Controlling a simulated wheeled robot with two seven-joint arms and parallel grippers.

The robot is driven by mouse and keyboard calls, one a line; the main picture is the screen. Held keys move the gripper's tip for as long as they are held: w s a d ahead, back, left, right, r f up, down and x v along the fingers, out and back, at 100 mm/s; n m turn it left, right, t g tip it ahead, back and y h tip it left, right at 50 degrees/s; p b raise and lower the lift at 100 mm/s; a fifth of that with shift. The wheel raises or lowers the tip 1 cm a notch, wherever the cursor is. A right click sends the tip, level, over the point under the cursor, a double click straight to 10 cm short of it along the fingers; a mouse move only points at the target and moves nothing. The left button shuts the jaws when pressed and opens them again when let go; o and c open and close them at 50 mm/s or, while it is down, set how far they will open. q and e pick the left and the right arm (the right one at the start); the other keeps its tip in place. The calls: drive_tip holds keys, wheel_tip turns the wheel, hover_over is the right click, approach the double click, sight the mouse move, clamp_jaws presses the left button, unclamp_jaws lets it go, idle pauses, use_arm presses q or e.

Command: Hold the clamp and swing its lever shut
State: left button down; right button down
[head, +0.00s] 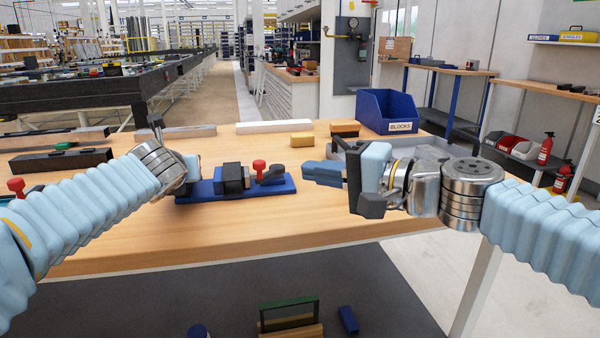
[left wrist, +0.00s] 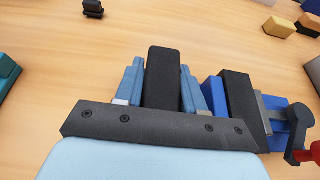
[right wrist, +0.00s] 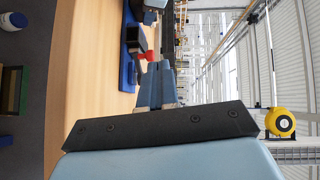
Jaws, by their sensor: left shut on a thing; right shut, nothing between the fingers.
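The clamp has a blue base (head: 205,188), a dark block (head: 236,176) and a dark lever arm (head: 274,175); it lies on the wooden table. A red knob (head: 259,165) stands near its right end. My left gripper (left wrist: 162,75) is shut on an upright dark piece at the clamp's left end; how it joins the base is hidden. The lever (left wrist: 297,130) is at the right edge of the left wrist view. My right gripper (head: 308,172) is shut and empty, just right of the lever. In the right wrist view, its fingertips are near the red knob (right wrist: 150,57); contact cannot be told.
A blue bin marked BLOCKS (head: 388,112) and a grey tray (head: 432,151) stand behind my right arm. The table in front of the clamp is clear.

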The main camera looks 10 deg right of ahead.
wheel_tip(320, 180, up, 3)
drive_tip(key=w+d+n+g, duration=0.1)
drive_tip(key=w+d+g, duration=0.1)
drive_tip(key=w, duration=0.1)
use_arm(q)
drive_tip(key=shift+a, duration=0.1)
use_arm(e)
drive_tip(key=g, duration=0.3)
approach(263, 165)
drive_tip(key=shift+n+h, duration=0.4)
drive_tip(key=x, duration=0.5)
drive_tip(key=shift+w+a+f, duration=0.1)
drive_tip(key=shift+w+f, duration=0.1)
drive_tip(key=shift+w, duration=0.05)
drive_tip(key=shift+w+a, duration=0.25)
drive_tip(key=shift+a, duration=0.15)
drive_tip(key=shift+w+a+f, duration=0.1)
drive_tip(key=shift+w+a, duration=0.15)
drive_tip(key=shift+a, duration=0.45)
drive_tip(key=shift+s+d, duration=0.1)
